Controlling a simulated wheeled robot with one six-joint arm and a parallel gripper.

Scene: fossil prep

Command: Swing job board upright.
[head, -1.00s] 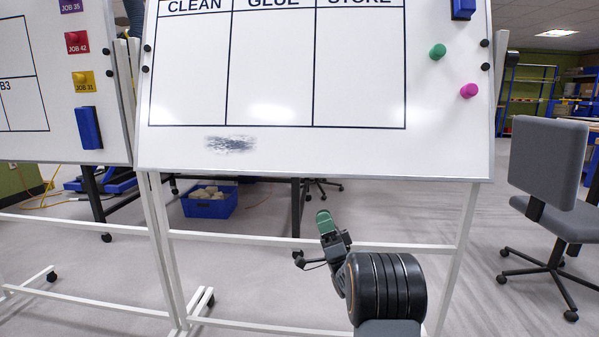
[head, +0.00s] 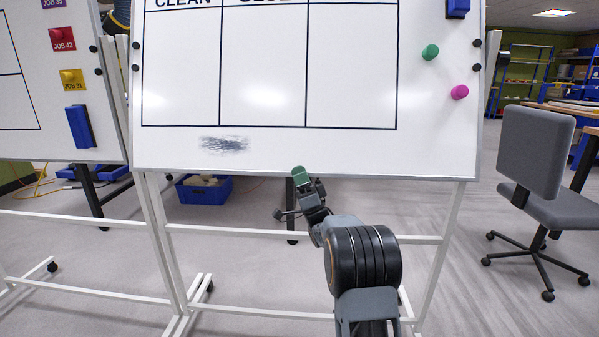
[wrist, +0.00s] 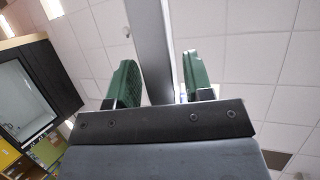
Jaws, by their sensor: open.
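The large whiteboard (head: 270,150) with CLEAN and other columns fills the middle of the head view on a white wheeled stand. It looks tilted, its bottom edge leaning towards me. My gripper (head: 303,176) is at this bottom edge, right of the grey smudge, one green fingertip overlapping the board's face. In the wrist view my gripper (wrist: 160,80) has its two green fingers apart, with a grey edge (wrist: 150,40) running between them, which looks like the board's edge. A gap shows at the right finger; contact at the left one is unclear.
A second whiteboard (head: 105,130) with job cards stands close on the left. A blue crate (head: 205,190) sits on the floor behind the stand. The stand's crossbar (head: 230,234) runs behind my arm. A grey office chair (head: 540,170) is at the right.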

